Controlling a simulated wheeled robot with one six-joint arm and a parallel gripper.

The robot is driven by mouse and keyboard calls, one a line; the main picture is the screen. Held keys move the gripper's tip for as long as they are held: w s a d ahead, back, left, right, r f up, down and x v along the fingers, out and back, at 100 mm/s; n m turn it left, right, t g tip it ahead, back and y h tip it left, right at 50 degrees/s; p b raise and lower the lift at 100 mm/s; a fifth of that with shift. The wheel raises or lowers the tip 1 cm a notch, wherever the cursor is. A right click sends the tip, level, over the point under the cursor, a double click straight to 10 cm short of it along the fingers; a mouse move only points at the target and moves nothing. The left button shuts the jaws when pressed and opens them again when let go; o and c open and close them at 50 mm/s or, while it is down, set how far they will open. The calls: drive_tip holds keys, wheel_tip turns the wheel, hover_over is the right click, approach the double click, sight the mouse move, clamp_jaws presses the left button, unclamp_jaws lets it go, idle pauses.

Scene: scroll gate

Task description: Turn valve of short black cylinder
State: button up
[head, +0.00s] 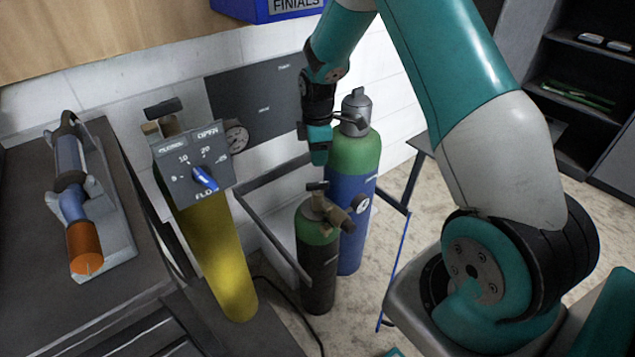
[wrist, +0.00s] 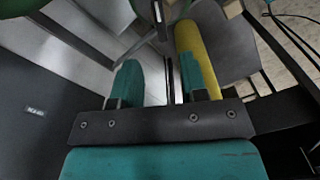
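The short black cylinder (head: 318,283) stands upright on the floor in the head view, with a green shoulder and a brass valve on top. Its dark valve handle (head: 317,186) sits at the top. My gripper (head: 319,157) points down a little above this handle, apart from it in the picture. In the wrist view my gripper (wrist: 164,84) has its two teal fingers spread with a gap between them and nothing clearly held. I cannot clearly make out the short cylinder's valve in the wrist view.
A taller blue and green cylinder (head: 352,215) stands close behind the short one. A yellow cylinder (head: 215,250) with a flow control box (head: 193,172) stands to the left; it also shows in the wrist view (wrist: 196,50). A dark rail frame (head: 272,240) runs beside the cylinders.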

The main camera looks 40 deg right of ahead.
sight(318, 183)
wheel_tip(318, 183, down, 10)
drive_tip(key=shift+r, duration=0.15)
clamp_jaws()
